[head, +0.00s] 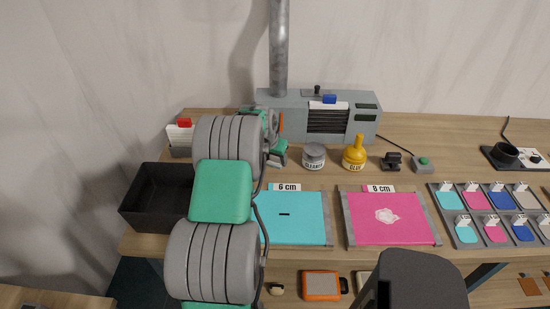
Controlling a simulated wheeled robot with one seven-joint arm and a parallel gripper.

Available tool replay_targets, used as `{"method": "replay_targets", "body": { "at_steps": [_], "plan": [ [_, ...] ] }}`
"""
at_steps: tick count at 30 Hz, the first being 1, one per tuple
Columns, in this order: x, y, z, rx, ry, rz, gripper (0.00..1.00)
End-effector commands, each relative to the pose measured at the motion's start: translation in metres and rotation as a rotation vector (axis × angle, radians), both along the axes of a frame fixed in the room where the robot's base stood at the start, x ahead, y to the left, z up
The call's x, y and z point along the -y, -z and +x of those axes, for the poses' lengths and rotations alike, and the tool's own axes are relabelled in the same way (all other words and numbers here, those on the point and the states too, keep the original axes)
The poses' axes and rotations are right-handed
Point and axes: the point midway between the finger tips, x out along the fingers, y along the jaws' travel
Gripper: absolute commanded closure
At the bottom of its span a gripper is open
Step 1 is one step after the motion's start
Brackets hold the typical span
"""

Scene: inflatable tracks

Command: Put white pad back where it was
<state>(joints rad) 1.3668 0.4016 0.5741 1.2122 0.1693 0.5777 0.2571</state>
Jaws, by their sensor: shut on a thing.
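My gripper (277,152), grey and green, is at the back of the table, in front of the left part of the grey machine. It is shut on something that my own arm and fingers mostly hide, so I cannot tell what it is. A white pad-like block with a red grip (180,133) stands in a grey holder at the back left. Another white piece with a blue grip (329,104) sits in the top of the grey machine (366,120). A small orange-red part (281,121) shows beside my gripper; I cannot tell what it belongs to.
A black bin (150,205) stands at the left. A cyan sheet (300,225) and a pink sheet (375,228) lie in front. A cleaner jar (314,157), a yellow glue bottle (355,153) and a green button (423,162) stand behind them. A patch tray (458,230) is at right.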

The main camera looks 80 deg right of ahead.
Motion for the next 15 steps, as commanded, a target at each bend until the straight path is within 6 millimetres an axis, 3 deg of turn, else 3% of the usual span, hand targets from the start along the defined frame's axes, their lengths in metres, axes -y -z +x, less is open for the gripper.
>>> {"method": "replay_targets", "body": {
  "at_steps": [8, 15],
  "plan": [
    [-0.0002, 0.0004, 0.0000, 0.000, 0.000, 0.000, 0.25],
    [-0.0001, -0.0006, 0.0000, 0.000, 0.000, 0.000, 0.24]
  ]
}}
